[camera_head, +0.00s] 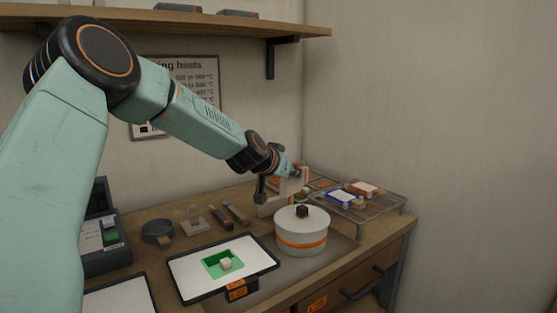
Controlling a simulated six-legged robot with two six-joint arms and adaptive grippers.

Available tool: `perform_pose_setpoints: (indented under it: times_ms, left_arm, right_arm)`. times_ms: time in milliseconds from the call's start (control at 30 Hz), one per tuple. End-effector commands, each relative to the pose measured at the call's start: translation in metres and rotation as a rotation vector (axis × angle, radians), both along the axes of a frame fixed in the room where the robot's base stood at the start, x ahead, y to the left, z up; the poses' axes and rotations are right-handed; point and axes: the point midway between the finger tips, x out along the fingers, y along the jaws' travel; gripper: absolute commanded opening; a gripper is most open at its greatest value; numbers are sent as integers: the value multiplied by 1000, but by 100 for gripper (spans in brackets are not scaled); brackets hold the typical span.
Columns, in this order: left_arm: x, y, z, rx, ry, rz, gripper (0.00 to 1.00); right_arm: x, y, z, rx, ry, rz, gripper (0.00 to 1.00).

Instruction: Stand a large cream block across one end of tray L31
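My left arm reaches in from the left, and its gripper (280,184) is over the back of the bench, behind the round pot. Cream block-like pieces (271,206) show right at the gripper, partly hidden by it and the pot. I cannot tell whether the fingers are closed on one. A dark-rimmed tray (186,270) with a white surface lies near the front edge, with an orange tag (236,290) too small to read. My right gripper is not in view.
A white round pot (301,242) with an orange band and black knob stands right of the tray. A wire rack (378,208) holds blue and orange-edged items. Small tools (236,214) lie behind the tray. A second white tray (118,299) is at lower left.

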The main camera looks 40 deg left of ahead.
Motion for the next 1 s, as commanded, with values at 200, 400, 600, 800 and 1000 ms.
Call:
perform_pose_setpoints:
  times_ms: [200, 400, 600, 800, 1000]
  left_arm:
    - [-7, -25, 0, -1, 0, 0, 0]
    - [-10, -32, 2, 0, 0, 1, 0]
    - [-10, -33, 11, 0, 0, 1, 0]
    - [-10, -33, 20, 0, 0, 1, 0]
    - [-10, -32, 29, 0, 0, 1, 0]
  right_arm:
    - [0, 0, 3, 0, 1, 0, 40]
    - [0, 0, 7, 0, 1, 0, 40]
    - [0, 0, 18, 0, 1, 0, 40]
    - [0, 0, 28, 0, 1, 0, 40]
    - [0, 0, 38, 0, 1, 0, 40]
